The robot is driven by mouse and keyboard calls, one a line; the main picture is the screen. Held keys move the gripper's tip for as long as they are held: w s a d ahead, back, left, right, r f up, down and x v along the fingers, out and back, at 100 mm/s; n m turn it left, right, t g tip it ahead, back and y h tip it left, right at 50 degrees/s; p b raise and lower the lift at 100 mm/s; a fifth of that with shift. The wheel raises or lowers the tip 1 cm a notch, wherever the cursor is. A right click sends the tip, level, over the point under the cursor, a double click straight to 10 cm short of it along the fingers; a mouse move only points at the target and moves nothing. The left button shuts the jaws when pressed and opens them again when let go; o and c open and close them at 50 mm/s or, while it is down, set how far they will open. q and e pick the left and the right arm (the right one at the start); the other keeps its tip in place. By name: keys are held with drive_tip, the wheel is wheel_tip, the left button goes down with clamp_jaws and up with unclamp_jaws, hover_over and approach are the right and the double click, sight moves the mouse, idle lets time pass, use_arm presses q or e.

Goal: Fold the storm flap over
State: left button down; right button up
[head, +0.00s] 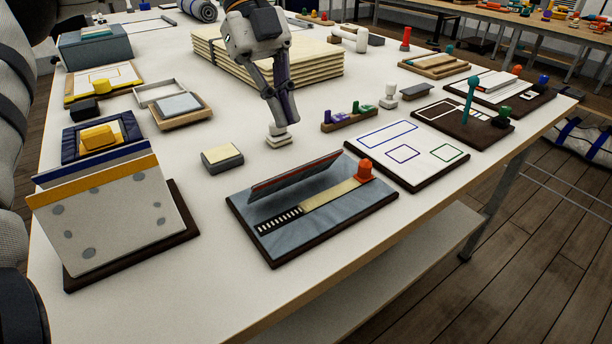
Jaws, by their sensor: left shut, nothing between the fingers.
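The storm flap appears to be the dark panel with a red edge (300,174), raised at a tilt above a grey cloth board (325,220) near the front middle of the table. A cream strip (324,206) with a black-and-white striped end lies flat on that board, with an orange-red block (363,170) at its far right end. My left gripper (280,122) is shut and empty. It points down behind the board, apart from the flap, by a small white stacked piece (278,140). Whether it touches that piece is unclear. My right gripper is not in view.
A grey-and-yellow block (222,158) sits left of the gripper. A tilted spotted panel with an orange edge (110,225) stands front left. A white board with drawn outlines (407,152) lies right of the flap's board. Stacked cream sheets (315,68) lie behind. Table front is bare.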

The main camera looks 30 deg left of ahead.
sight(301, 167)
use_arm(q)
drive_tip(key=x, duration=0.5)
drive_tip(key=shift+f+b, duration=0.3)
drive_tip(key=shift+b, duration=0.1)
drive_tip(key=shift+r, duration=0.1)
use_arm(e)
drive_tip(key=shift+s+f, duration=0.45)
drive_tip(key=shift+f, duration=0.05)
use_arm(q)
drive_tip(key=shift+s+d+f, duration=0.3)
drive_tip(key=shift+d+f, duration=0.3)
drive_tip(key=shift+d, duration=0.2)
drive_tip(key=shift+d+f, duration=0.1)
drive_tip(key=shift+f, duration=0.05)
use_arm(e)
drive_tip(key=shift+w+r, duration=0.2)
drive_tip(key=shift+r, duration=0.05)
use_arm(q)
drive_tip(key=shift+f, duration=0.1)
drive_tip(key=shift+p+x, duration=0.35)
drive_tip(key=shift+x, duration=0.75)
drive_tip(key=shift+s+d, duration=0.1)
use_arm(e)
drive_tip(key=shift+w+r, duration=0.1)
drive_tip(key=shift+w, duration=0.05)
